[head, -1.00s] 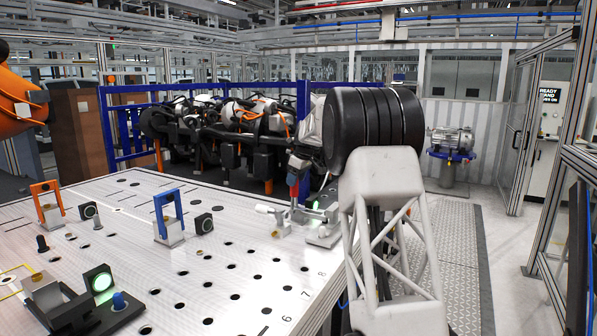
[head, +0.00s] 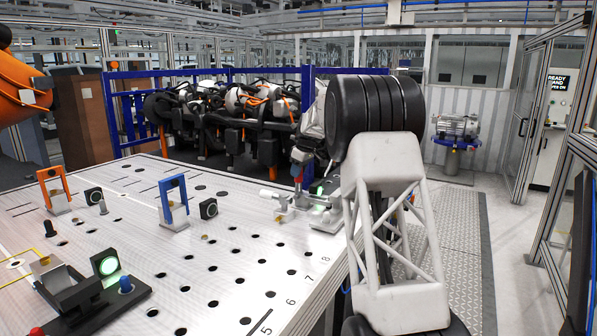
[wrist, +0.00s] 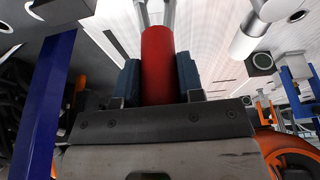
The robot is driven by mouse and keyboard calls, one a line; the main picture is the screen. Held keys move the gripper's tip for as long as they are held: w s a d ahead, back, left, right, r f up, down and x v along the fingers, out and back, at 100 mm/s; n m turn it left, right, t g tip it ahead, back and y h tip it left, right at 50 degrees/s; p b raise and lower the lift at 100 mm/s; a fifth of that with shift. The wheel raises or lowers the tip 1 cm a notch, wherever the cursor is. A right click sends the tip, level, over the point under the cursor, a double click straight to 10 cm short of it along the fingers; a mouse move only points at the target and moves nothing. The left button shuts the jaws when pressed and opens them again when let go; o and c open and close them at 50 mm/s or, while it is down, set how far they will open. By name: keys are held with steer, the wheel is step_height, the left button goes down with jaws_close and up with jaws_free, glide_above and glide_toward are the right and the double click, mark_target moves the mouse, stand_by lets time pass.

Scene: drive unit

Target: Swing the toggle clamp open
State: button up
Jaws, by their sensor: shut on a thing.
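The toggle clamp is a small silver mechanism at the back right corner of the perforated table. Its light cylinder end (head: 268,194) points left, and its base plate (head: 325,217) sits near the table's right edge. The clamp's red handle (wrist: 157,62) stands between the two blue finger pads of my gripper (wrist: 158,80) in the wrist view. In the head view my gripper (head: 298,172) comes down from above onto the handle, which looks roughly upright. The jaws are shut on the red handle. My arm hides part of the clamp's right side.
A blue bracket (head: 173,202) and an orange bracket (head: 54,191) stand on the table, left of the clamp. A blue fence (head: 125,115) and dark machinery lie behind the table.

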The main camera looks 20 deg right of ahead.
steer(key=shift+w+a, duration=0.1)
steer(key=shift+w+a+f, duration=0.1)
steer(key=shift+w+a, duration=0.5)
steer(key=shift+a, duration=0.1)
steer(key=shift+w+a+f, duration=0.3)
steer(key=shift+w+a, duration=0.25)
steer(key=shift+w, duration=0.1)
stand_by(0.5)
